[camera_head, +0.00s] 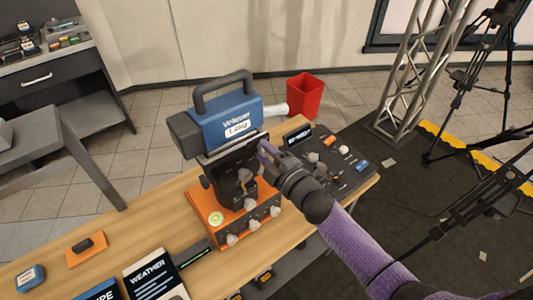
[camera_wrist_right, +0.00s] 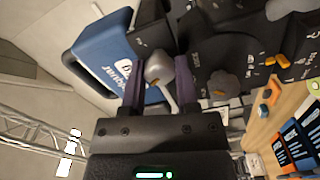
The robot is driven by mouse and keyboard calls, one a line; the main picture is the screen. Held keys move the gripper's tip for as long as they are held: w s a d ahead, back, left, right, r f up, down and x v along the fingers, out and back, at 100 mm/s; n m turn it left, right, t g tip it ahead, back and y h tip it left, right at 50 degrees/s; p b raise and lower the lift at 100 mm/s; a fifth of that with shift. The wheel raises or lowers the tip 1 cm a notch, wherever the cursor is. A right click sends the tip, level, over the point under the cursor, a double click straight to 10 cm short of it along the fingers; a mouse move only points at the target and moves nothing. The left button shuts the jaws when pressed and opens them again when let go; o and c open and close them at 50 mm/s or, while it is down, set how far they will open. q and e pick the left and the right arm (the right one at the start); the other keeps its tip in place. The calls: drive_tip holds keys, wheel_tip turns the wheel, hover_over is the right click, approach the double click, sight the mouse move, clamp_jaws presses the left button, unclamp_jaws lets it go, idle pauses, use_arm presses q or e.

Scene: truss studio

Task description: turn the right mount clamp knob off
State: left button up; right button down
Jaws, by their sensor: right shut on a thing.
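A blue camera-like box (camera_head: 235,122) with a black handle sits on a dark mount (camera_head: 225,165) above an orange base (camera_head: 207,205). My right gripper (camera_head: 266,153) reaches the right side of the mount in the head view. In the wrist view my right gripper (camera_wrist_right: 158,85) has its two fingers on either side of a grey rounded knob (camera_wrist_right: 158,67) and is shut on it. The gripper hides this knob in the head view. Another grey knob (camera_wrist_right: 222,84) is beside it on the dark mount. My left gripper is not in view.
A black control panel (camera_head: 335,160) with several knobs lies right of the mount on the wooden table (camera_head: 130,218). Several grey knobs line the orange base's front. A weather book (camera_head: 155,277) lies at front left. A red bin (camera_head: 304,95) stands behind.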

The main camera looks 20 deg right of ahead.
drive_tip(key=shift+f+n, duration=0.1)
drive_tip(key=shift+n, duration=1.4)
drive_tip(key=shift+c, duration=1.8)
unclamp_jaws()
drive_tip(key=v, duration=1)
